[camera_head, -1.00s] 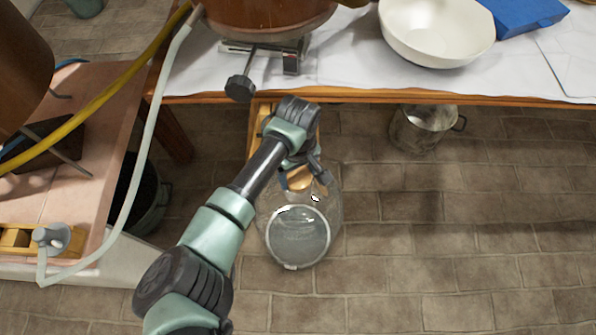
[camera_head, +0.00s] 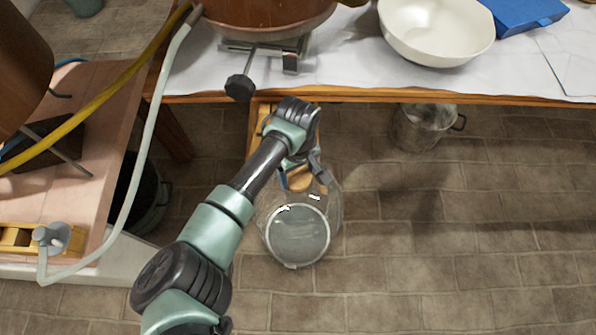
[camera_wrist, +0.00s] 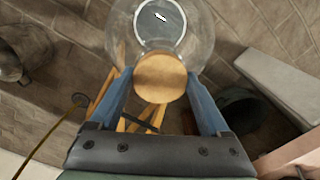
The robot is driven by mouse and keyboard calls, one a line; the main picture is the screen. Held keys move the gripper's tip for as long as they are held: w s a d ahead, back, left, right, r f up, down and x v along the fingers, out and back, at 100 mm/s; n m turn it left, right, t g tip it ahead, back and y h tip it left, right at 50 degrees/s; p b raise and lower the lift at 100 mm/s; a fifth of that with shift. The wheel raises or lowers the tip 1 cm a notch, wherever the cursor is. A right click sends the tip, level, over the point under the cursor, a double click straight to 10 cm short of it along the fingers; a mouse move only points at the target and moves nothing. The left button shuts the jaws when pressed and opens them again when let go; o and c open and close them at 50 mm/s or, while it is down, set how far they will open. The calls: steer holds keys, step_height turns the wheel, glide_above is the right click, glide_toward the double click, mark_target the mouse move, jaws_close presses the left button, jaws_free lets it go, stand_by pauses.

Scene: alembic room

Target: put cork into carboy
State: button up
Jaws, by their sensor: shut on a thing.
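The carboy (camera_head: 328,222) is a clear round glass vessel at the floor below the table's front edge. It also shows at the top of the wrist view (camera_wrist: 196,35). The cork (camera_head: 301,183) is light tan with a flat round face, and it shows larger in the wrist view (camera_wrist: 160,82). My gripper (camera_head: 302,172) is shut on the cork, its blue fingers on either side of it. The cork overlaps the upper part of the carboy in both views. I cannot tell whether it touches the glass or sits in the neck, which is hidden.
A wooden stand (camera_head: 256,130) is behind the gripper. The table (camera_head: 400,97) above carries a white bowl (camera_head: 437,35) and a copper vessel (camera_head: 265,14). A metal pot (camera_head: 420,128) stands on the floor to the right. The floor at front right is clear.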

mark_target(298, 176)
steer(key=shift+f, duration=0.15)
stand_by(0.6)
steer(key=o, duration=1)
steer(key=shift+r+p, duration=3.55)
